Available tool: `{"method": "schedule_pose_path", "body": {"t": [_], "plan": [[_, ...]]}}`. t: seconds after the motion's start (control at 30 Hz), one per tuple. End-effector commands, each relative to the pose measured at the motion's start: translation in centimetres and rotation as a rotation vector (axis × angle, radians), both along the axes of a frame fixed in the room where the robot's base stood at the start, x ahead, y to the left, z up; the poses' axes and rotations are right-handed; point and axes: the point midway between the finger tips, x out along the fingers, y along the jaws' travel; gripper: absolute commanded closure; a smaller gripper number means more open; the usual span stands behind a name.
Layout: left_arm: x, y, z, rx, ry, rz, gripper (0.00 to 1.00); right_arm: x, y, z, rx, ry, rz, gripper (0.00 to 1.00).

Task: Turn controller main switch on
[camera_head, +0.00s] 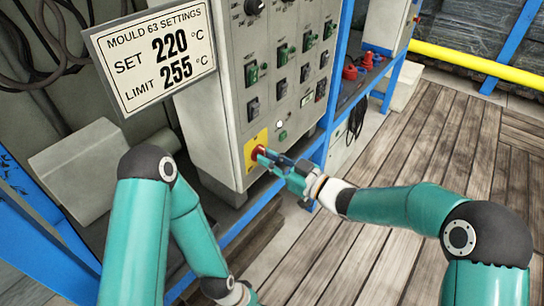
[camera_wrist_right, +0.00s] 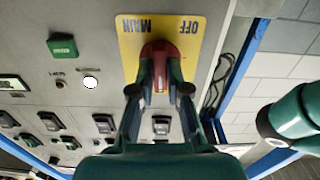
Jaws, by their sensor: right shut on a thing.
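The controller's main switch is a red handle (camera_wrist_right: 160,72) on a yellow plate (camera_head: 251,143), low on the grey control panel (camera_head: 234,125). In the right wrist view the plate (camera_wrist_right: 130,50) reads MAIN and OFF upside down, and the handle stands lengthwise up the picture. My right gripper (camera_head: 266,155) is at the plate, its fingers on both sides of the red handle and shut on it. The fingers partly hide the handle in the head view. My left gripper (camera_head: 248,297) is at the bottom edge, mostly cut off, so its jaws cannot be seen.
A white round lamp (camera_wrist_right: 91,82) sits beside the plate. Several other switches (camera_head: 282,54) fill the panel. A settings sign (camera_head: 155,52) reads set 220, limit 255. Blue rack posts (camera_head: 333,85) stand beside the cabinet. The wooden floor (camera_head: 430,140) at right is clear.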

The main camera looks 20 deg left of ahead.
Motion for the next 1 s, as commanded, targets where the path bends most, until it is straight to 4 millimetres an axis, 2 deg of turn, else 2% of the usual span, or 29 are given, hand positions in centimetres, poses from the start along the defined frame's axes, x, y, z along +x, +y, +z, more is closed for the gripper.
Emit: {"method": "schedule_pose_path", "body": {"t": [0.03, 0.67, 0.7, 0.83, 1.0], "plan": [[0.0, 0.0, 0.19, 0.0, 0.0, 0.0, 0.6, -0.49, 0.39, -0.55, -0.004, 0.026, 0.012, 1.0], [0.0, 0.0, 0.39, 0.0, 0.0, 0.0, 0.6, -0.59, 0.42, -0.77, 0.016, 0.086, 0.014, 1.0], [0.0, 0.0, 0.39, 0.0, 0.0, 0.0, 0.6, -0.59, 0.42, -0.77, 0.015, 0.086, 0.014, 0.83], [0.0, 0.01, 0.4, 0.0, 0.0, 0.0, 0.6, -0.5, 0.37, -0.65, 0.017, 0.084, 0.012, 0.61], [0.0, 0.0, 0.41, 0.0, 0.0, 0.0, 0.6, -0.31, 0.22, -0.4, 0.02, 0.08, 0.008, 0.59]]}}
